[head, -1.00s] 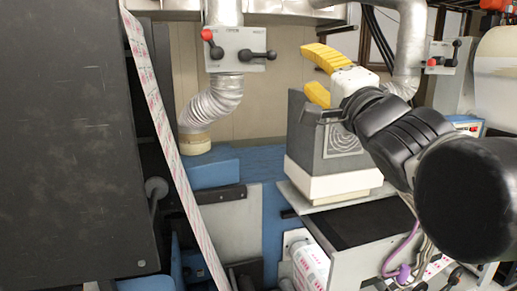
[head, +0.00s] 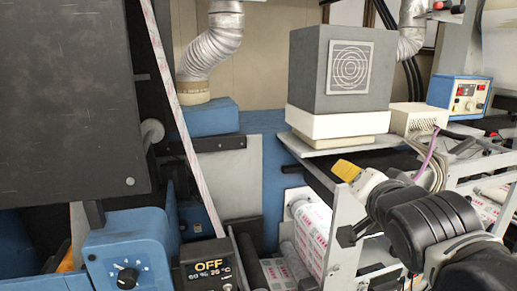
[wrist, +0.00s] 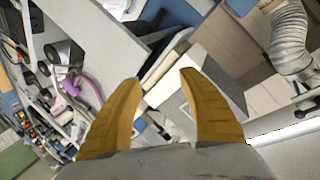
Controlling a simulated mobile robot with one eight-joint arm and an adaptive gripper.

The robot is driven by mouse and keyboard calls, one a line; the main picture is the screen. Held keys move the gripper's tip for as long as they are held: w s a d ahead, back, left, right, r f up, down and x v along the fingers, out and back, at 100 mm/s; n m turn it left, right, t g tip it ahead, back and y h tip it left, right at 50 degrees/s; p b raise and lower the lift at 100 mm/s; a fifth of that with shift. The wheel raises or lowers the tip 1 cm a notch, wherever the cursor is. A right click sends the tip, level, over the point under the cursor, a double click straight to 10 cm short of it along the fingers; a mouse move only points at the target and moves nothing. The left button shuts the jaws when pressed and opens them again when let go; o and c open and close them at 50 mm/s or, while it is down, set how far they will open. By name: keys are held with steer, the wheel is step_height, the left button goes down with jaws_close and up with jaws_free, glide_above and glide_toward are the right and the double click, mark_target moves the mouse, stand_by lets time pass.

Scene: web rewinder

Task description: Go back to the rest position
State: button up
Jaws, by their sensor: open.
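My gripper (head: 347,170) has yellow fingers and sits at the lower right of the head view, in front of the machine and above the printed roll. In the wrist view my gripper (wrist: 160,78) shows both yellow fingers spread apart with nothing between them. My dark arm reaches in from the lower right corner of the head view. In the head view one finger largely hides the other.
A grey box (head: 320,75) stands on a shelf behind my gripper. A printed roll (head: 312,235) lies below left of it. A blue control box (head: 459,95) is at the right. A paper web (head: 172,90) runs down past a dark panel (head: 70,110).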

steer(key=s+f+n+g+b, duration=0.2)
steer(key=s+f+b, duration=0.3)
steer(key=f, duration=0.8)
steer(key=s+f+n+g+b, duration=0.3)
steer(key=s+f+b, duration=0.2)
steer(key=f, duration=0.8)
steer(key=s+f+n+g+b, duration=0.2)
steer(key=s+f+b, duration=0.3)
steer(key=f, duration=0.9)
steer(key=shift+s+n+g+y, duration=0.15)
steer(key=shift+n+g+y, duration=0.25)
steer(key=shift+n, duration=0.3)
